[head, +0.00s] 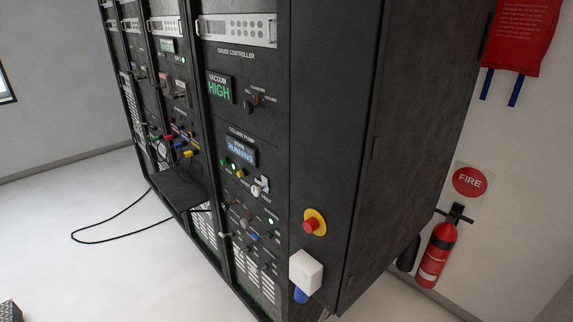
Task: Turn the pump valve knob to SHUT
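The black rack cabinet (335,140) stands in the middle of the head view, tilted in the picture. Its column pump panel has a display (241,150) that appears to read RUNNING. Below it are small coloured buttons or lamps and a pale knob (256,190) beside a small label and a lit green lamp. A dark selector knob (258,98) with small labels sits higher, right of the VACUUM HIGH display (220,87). The lettering around both knobs is too small to read, so I cannot tell which is the pump valve knob or where it points. Neither gripper is in view.
A red emergency button (314,223) and a white box (305,272) with a blue connector stick out of the cabinet's near side. Black cables trail from a shelf (180,190) onto the floor. A fire extinguisher (436,253) hangs at the right.

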